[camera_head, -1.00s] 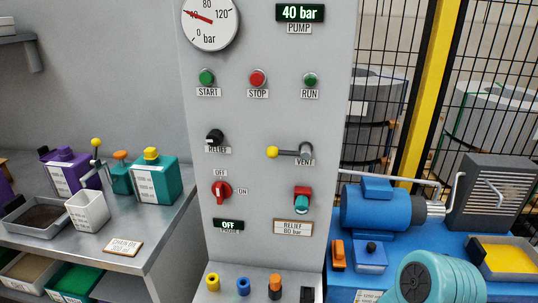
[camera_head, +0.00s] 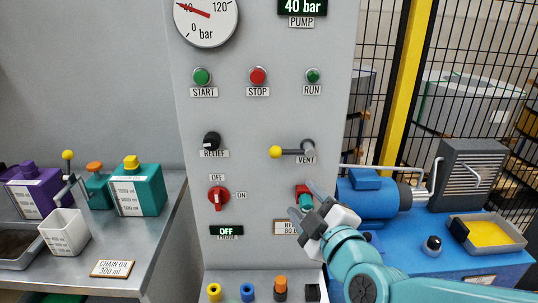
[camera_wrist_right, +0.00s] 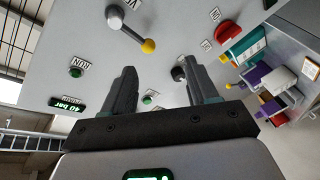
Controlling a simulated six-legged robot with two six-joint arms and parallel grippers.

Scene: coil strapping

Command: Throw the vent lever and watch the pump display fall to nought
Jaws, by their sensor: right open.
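The vent lever (camera_head: 290,152) is a grey rod with a yellow ball end, pointing left from its pivot above the VENT label. It also shows in the wrist view (camera_wrist_right: 130,33). The pump display (camera_head: 302,7) reads 40 bar in green; the wrist view shows a 40 bar display (camera_wrist_right: 68,105) too. The dial gauge (camera_head: 205,20) has its red needle near 40. My left gripper is out of view.
START (camera_head: 202,76), STOP (camera_head: 258,75) and RUN (camera_head: 313,75) buttons sit above the lever. The relief knob (camera_head: 212,140) and red switch (camera_head: 218,195) are left of it. A blue pump (camera_head: 375,193) stands right. The panel around the lever is clear.

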